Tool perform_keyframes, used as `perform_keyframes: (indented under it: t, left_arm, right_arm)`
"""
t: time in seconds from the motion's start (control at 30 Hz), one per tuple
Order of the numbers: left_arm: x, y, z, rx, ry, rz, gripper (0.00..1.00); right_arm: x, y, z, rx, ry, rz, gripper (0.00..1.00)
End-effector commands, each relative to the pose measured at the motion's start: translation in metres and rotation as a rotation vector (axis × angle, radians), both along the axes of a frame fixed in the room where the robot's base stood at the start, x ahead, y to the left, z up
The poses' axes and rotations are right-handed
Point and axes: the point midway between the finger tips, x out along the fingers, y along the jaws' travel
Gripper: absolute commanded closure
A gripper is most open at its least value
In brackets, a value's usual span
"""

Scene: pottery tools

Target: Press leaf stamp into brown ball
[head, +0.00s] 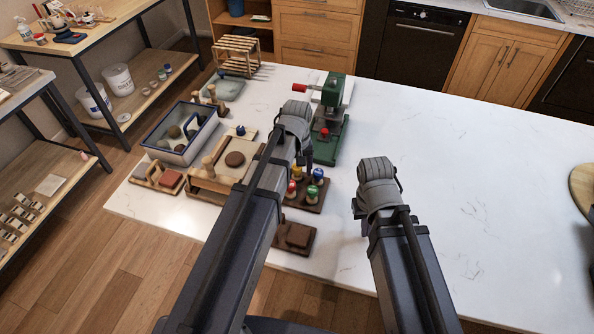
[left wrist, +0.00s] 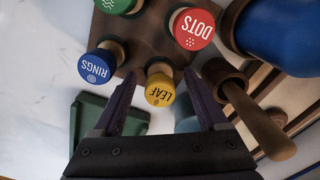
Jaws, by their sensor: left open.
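The leaf stamp, with a yellow cap, stands in a dark wooden rack (head: 309,206) in the head view. In the left wrist view the leaf stamp (left wrist: 160,90) shows its cap between my left fingers. My left gripper (head: 304,157) is open above the rack; the fingers show apart in the wrist view (left wrist: 168,88), not touching the cap. A round brown piece (head: 235,159) lies on a wooden board left of my left arm; I cannot tell whether it is a ball or flattened. My right gripper (head: 361,222) hangs over bare table, its fingers mostly hidden.
Stamps with red (left wrist: 194,28), blue (left wrist: 97,67) and green caps surround the leaf stamp closely. A green press (head: 331,125) stands behind. A blue-rimmed tray (head: 203,135) with round lumps is at left. The white table (head: 470,200) is clear at right.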

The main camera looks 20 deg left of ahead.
Motion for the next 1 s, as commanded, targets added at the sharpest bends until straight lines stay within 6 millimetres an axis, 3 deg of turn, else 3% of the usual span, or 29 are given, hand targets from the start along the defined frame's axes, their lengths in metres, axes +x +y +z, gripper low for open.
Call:
perform_keyframes:
  t: [0.27, 0.73, 1.0]
  left_arm:
    - [0.000, 0.000, 0.015, 0.000, 0.000, 0.000, 0.24]
    - [0.000, 0.000, 0.073, 0.000, 0.000, 0.000, 0.24]
    - [0.000, 0.000, 0.078, 0.000, 0.000, 0.000, 0.24]
  right_arm:
    - [0.000, 0.000, 0.015, 0.000, 0.000, 0.000, 1.00]
    - [0.000, 0.000, 0.073, 0.000, 0.000, 0.002, 1.00]
    - [0.000, 0.000, 0.078, 0.000, 0.000, 0.001, 1.00]
